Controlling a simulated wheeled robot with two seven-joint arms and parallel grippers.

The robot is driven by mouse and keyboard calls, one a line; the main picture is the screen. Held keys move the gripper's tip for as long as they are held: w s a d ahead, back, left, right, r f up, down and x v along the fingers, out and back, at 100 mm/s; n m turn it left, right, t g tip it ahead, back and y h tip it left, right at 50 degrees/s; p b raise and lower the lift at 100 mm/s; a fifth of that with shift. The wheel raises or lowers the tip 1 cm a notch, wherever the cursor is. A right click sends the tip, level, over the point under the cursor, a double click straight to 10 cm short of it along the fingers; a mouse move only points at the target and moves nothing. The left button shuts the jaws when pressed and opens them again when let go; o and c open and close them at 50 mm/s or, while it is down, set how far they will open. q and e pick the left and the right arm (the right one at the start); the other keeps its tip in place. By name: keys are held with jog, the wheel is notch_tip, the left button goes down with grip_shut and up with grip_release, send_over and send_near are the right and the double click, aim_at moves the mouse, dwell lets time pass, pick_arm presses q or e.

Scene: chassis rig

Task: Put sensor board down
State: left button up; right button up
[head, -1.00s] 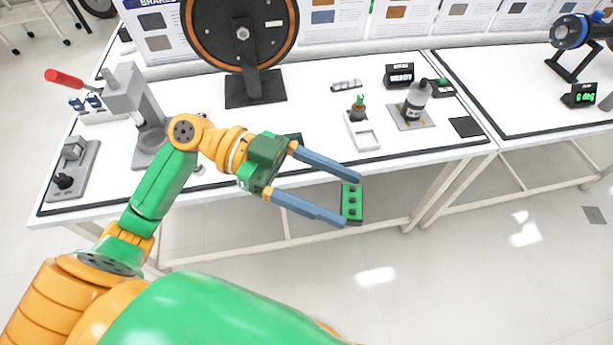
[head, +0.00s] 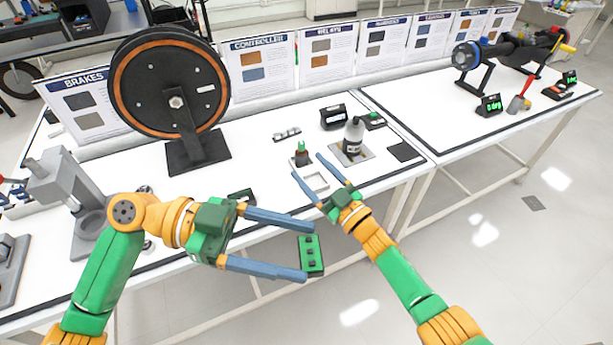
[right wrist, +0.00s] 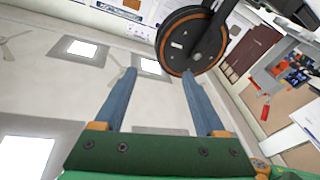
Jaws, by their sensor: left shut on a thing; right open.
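The sensor board is a green block with dark round parts (head: 311,262). My left gripper (head: 308,250) is shut on it, with its two blue fingers on either side, and holds it in front of the table's front edge in the head view. My right gripper (head: 306,166) is open and empty, over the table near a small white tray (head: 315,182). In the right wrist view its blue fingers (right wrist: 158,75) are apart with nothing between them.
A large black wheel on a stand (head: 185,152) stands at the left. The right-hand table (head: 440,115) has a wide clear surface.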

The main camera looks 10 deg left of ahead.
jog(key=s+a+r+n+g+y, duration=0.2)
jog(key=s+a+r+n+g, duration=0.2)
jog(key=r+n+g, duration=0.3)
jog(key=s+a+r+n+g+y, duration=0.35)
jog(key=r+n+g, duration=0.2)
jog(key=r, duration=0.25)
jog(key=s+a+r+n+g+y, duration=0.1)
jog(key=s+a+r+n+g, duration=0.2)
jog(key=s+r+n+g, duration=0.35)
jog(key=s+a+r+n+g+h, duration=0.1)
jog(key=s+r+n+g+h, duration=0.25)
jog(key=s+n, duration=0.2)
jog(key=n+t+h, duration=0.2)
jog(key=t+h, duration=0.6)
jog(key=h, duration=0.9)
send_over(307, 248)
jog(key=f, duration=0.2)
notch_tip(307, 248, down, 11)
jog(key=shift+r, duration=0.1)
jog(key=shift+f, duration=0.4)
